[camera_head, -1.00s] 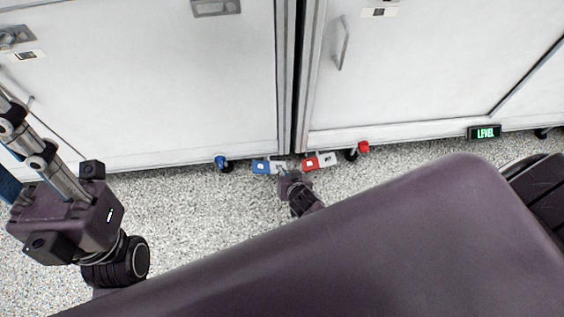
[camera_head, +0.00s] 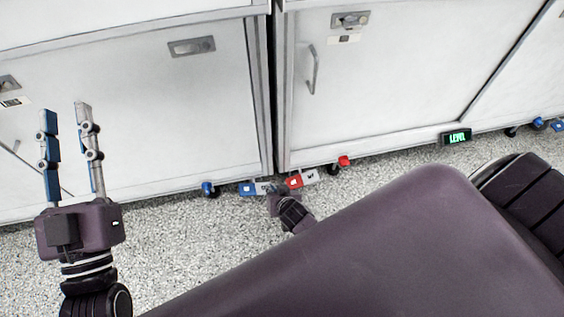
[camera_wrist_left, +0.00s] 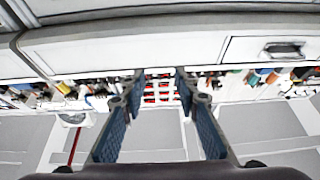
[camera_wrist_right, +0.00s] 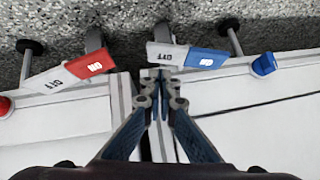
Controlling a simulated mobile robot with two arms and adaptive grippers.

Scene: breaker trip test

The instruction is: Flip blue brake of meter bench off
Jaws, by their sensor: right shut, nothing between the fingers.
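The blue brake (camera_head: 252,189) is a rocker pedal at floor level by the seam between two white cabinets. In the right wrist view its blue half (camera_wrist_right: 207,58) reads ON and its white half (camera_wrist_right: 165,54) reads OFF. My right gripper (camera_wrist_right: 162,76) is shut and empty, its fingertips right by the white OFF half. I cannot tell whether they touch. In the head view my right gripper (camera_head: 280,193) partly covers the pedal's white end. My left gripper (camera_head: 66,110) is open and empty in front of the left cabinet; its fingers also show in the left wrist view (camera_wrist_left: 158,78).
A red and white pedal (camera_head: 301,179) sits close beside the blue one. Blue (camera_head: 208,189) and red (camera_head: 344,161) knobs stand near casters. A green LEVEL display (camera_head: 456,137) is at the right cabinet's lower edge. Speckled floor (camera_head: 190,250) is open in front.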

